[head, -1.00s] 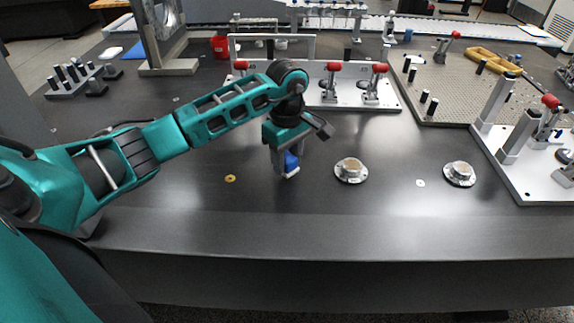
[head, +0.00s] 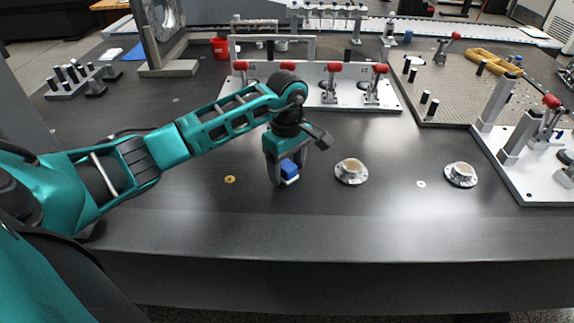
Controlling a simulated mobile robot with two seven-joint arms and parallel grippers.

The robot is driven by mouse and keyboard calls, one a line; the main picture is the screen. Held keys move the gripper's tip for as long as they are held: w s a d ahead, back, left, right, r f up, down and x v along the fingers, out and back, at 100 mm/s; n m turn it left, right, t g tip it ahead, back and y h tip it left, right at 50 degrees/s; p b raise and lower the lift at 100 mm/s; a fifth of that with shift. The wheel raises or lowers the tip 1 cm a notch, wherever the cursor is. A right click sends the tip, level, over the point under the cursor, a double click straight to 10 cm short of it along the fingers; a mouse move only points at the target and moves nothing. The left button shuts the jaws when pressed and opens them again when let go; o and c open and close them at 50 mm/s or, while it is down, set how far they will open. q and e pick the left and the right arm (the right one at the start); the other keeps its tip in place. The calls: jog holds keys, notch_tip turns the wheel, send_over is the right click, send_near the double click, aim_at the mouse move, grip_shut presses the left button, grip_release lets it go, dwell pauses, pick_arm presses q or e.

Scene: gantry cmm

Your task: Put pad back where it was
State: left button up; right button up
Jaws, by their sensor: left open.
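A small blue block (head: 289,168), which may be the pad, shows at my left gripper in the middle of the table. My left gripper (head: 284,178) points down over the dark table with its jaws open. The blue block lies at or between its fingers and is partly covered by them. I cannot tell whether it touches the fingers or rests on the table. My right gripper is not in view.
Two round flanged metal parts (head: 351,171) and (head: 461,174) stand to the right on the dark table (head: 330,225). A yellow ring (head: 230,179) lies to the left. A fixture plate with red-handled clamps (head: 345,92) stands behind. The front of the table is clear.

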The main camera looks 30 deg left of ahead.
aim_at(287, 166)
pick_arm(q)
jog(key=shift+r, duration=0.25)
notch_tip(287, 166, up, 12)
jog(key=p, duration=0.2)
jog(key=shift+s+f, duration=0.1)
jog(key=shift+f, duration=0.05)
dwell(0.4)
